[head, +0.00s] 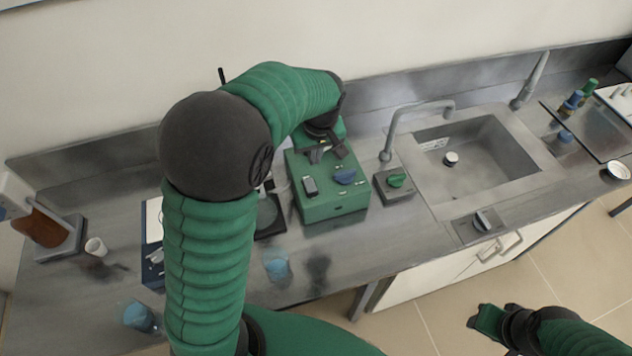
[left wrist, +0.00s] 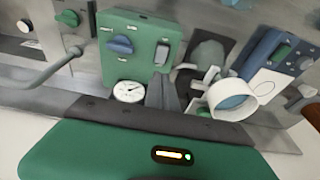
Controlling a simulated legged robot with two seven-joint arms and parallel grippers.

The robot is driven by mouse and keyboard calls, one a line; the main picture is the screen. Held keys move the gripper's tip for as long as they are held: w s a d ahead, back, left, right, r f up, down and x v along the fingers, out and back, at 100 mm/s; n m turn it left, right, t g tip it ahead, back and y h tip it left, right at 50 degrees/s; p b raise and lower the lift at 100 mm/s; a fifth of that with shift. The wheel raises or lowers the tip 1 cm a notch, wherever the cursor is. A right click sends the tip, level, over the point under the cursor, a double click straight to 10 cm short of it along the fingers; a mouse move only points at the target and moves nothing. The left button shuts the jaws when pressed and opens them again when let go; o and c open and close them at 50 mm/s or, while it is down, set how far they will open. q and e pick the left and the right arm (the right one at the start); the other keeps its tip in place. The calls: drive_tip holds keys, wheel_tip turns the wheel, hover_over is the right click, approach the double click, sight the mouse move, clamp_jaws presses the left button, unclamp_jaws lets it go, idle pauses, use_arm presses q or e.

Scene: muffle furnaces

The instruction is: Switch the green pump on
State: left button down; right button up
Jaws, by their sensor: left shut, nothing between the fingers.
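The green pump (head: 333,204) is a green box on the steel bench left of the sink. Its top carries a dark rocker switch (head: 310,186) and a blue knob (head: 345,176). In the left wrist view the pump (left wrist: 142,72) shows its switch (left wrist: 162,54), blue knob (left wrist: 121,45) and a white round gauge (left wrist: 129,91). My left gripper (head: 318,153) is shut and empty over the pump's back part, apart from the switch in the picture. Its grey fingers (left wrist: 163,92) point toward the switch side in the wrist view. My right gripper (head: 488,322) hangs low at right, away from the bench.
A grey box with a green knob (head: 397,182) stands right of the pump, before the tap (head: 388,150) and sink (head: 470,180). A blue beaker (head: 276,264) stands in front. My left arm hides part of the bench and the items left of the pump.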

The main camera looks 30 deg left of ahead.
use_arm(q)
drive_tip(key=p, duration=0.3)
approach(312, 189)
drive_tip(key=x, duration=0.5)
drive_tip(key=shift+w+a+f, duration=0.1)
drive_tip(key=shift+w+a, duration=0.3)
drive_tip(key=shift+a, duration=0.05)
drive_tip(key=shift+s+f, duration=0.1)
drive_tip(key=shift+f, duration=0.5)
drive_tip(key=shift+s+d+f+b, duration=0.15)
drive_tip(key=shift+d+f+b, duration=0.1)
drive_tip(key=shift+f+b, duration=0.5)
drive_tip(key=shift+r, duration=0.3)
drive_tip(key=shift+w+a+r+p, duration=0.3)
drive_tip(key=shift+w+a+p, duration=0.1)
drive_tip(key=shift+w+a, duration=0.15)
